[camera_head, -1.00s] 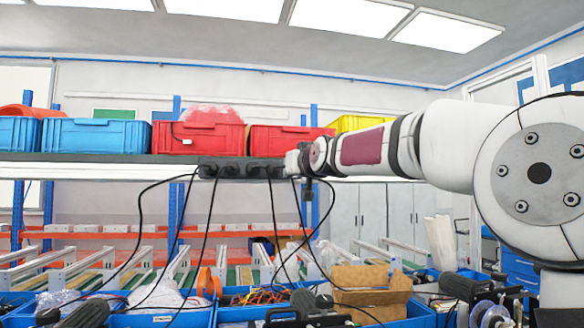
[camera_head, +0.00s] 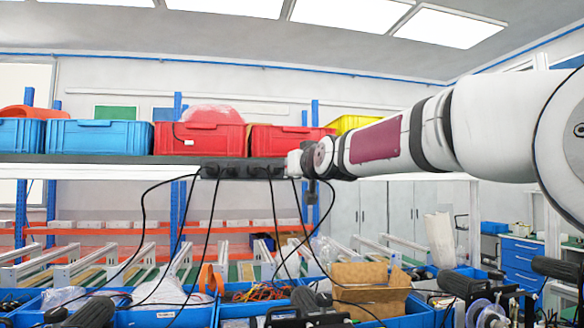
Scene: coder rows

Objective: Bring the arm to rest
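My arm (camera_head: 376,141) reaches in from the right edge, stretched toward the middle of the head view at shelf height. My gripper (camera_head: 311,192) hangs at its far end, small and dark, pointing down. It is too small and dark to tell whether its fingers are open or shut, and I see nothing clearly held in it. It appears just in front of the right end of the black power strip (camera_head: 240,169); how far apart they are I cannot tell.
Red (camera_head: 198,138), blue (camera_head: 98,137) and yellow (camera_head: 352,123) crates stand on the shelf (camera_head: 75,158). Black cables hang from the strip. Below are blue bins (camera_head: 170,318), one holding a cardboard box (camera_head: 371,290). A blue drawer cabinet (camera_head: 521,262) stands at the right.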

